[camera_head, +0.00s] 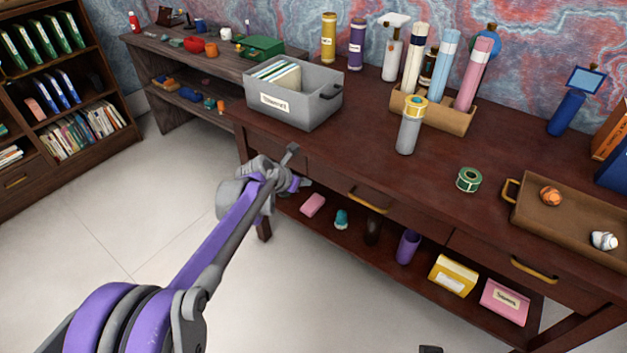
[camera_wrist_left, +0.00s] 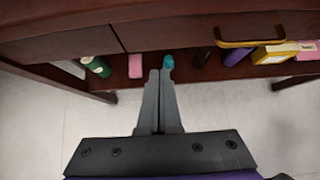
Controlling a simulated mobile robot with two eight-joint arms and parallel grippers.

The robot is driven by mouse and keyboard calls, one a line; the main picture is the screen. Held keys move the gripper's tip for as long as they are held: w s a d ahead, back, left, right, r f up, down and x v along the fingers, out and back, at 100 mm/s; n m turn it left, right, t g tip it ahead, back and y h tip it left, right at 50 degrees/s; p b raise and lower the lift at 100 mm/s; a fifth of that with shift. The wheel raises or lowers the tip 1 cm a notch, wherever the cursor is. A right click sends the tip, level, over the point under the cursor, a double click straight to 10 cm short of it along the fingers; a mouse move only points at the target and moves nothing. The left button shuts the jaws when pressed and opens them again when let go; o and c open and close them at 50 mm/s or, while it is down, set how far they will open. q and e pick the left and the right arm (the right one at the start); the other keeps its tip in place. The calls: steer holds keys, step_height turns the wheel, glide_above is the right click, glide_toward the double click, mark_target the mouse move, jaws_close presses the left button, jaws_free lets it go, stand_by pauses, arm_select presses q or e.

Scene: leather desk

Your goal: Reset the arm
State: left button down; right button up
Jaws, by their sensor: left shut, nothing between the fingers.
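My left arm, purple and grey, reaches in from the lower left in the head view. Its gripper (camera_head: 292,149) is in front of the desk's front edge, near the left end below the grey box. In the left wrist view the two dark fingers (camera_wrist_left: 159,80) lie together, shut and empty. They point at the desk's drawer fronts and lower shelf, with the floor beneath. My right gripper cannot be made out; a small dark piece at the bottom edge of the head view is too little to identify.
The desk (camera_head: 400,185) carries a grey file box (camera_head: 315,108), a grey bottle (camera_head: 409,130), a green tape roll (camera_head: 469,179) and a brown tray (camera_head: 540,225). Floor (camera_head: 120,215) left of the arm is clear.

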arm_select(q)
steer(key=s+a+r+m+g+y, duration=0.1)
steer(key=s+a+r+m, duration=0.1)
steer(key=s+m, duration=0.7)
steer(key=s+a+r+m+g+y, duration=0.15)
steer(key=s+m, duration=0.35)
steer(key=s, duration=0.8)
steer(key=s+a+f+m+y, duration=0.1)
steer(key=s+a+f+m, duration=0.15)
steer(key=s+m, duration=0.35)
steer(key=s+a+f+m+y, duration=0.1)
steer(key=s+f+m, duration=0.3)
steer(key=s, duration=0.5)
steer(key=s+a+f+m, duration=0.1)
steer(key=s+a+m, duration=0.1)
steer(key=s+m, duration=0.45)
step_height(320, 180, up, 20)
steer(key=w+p, duration=0.2)
steer(key=p, duration=1.6)
steer(key=shift+d, duration=0.15)
arm_select(e)
step_height(320, 180, up, 21)
steer(key=w+t, duration=0.1)
steer(key=shift+w+f, duration=0.15)
steer(key=shift+w, duration=0.1)
arm_select(q)
steer(key=shift+n, duration=0.25)
arm_select(e)
steer(key=shift+s, duration=0.1)
